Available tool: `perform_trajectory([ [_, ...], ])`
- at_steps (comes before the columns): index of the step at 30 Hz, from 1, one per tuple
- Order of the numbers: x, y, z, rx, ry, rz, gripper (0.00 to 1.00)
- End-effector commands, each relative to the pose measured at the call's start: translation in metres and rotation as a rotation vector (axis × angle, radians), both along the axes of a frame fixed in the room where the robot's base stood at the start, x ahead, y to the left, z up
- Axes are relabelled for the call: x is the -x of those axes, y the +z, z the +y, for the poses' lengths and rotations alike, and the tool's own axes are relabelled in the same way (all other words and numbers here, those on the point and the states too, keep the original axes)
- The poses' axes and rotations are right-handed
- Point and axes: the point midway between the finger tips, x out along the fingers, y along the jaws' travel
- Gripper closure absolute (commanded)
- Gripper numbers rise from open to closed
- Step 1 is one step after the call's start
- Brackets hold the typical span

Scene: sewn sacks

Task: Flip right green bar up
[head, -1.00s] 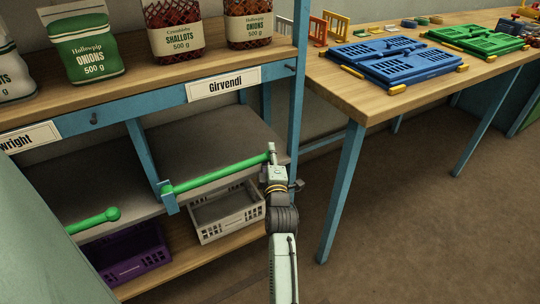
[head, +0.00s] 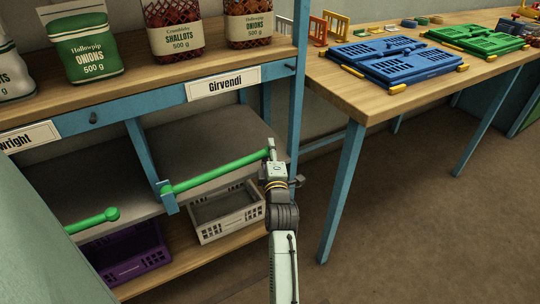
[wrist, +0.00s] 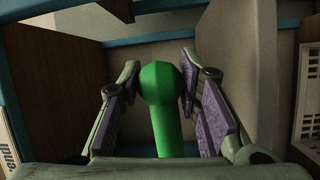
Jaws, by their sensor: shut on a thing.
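The right green bar (head: 220,171) runs along the front of the grey shelf under the Girvendi label. Its left end sits in a blue bracket on the shelf post, and it slopes up to the right. My gripper (head: 271,149) is shut on the bar's right end. In the wrist view, the bar's rounded green end (wrist: 161,82) is between the two purple-padded fingers. The left green bar (head: 92,220) lies across the left bay, its knobbed end showing; its other end is hidden by the pale green panel at lower left.
Bags of onions (head: 93,45) and shallots (head: 175,25) stand on the wooden top shelf. A white crate (head: 228,214) and a purple crate (head: 128,257) sit below. The blue post (head: 301,70) rises near my gripper. A wooden table (head: 370,98) holds folded crates at right. The floor is clear.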

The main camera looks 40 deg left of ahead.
Motion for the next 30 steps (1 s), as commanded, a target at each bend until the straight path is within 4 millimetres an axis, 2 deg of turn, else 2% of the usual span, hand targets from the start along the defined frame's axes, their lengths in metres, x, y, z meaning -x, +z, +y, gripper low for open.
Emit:
perform_trajectory([
  [8, 0.007, 0.059, 0.002, 0.066, -0.002, -0.175, 1.00],
  [12, 0.017, 0.093, 0.006, 0.108, -0.002, -0.279, 1.00],
  [18, 0.034, 0.133, 0.013, 0.164, -0.001, -0.408, 1.00],
  [24, 0.049, 0.160, 0.020, 0.204, -0.001, -0.501, 1.00],
  [30, 0.059, 0.173, 0.024, 0.224, 0.001, -0.550, 1.00],
])
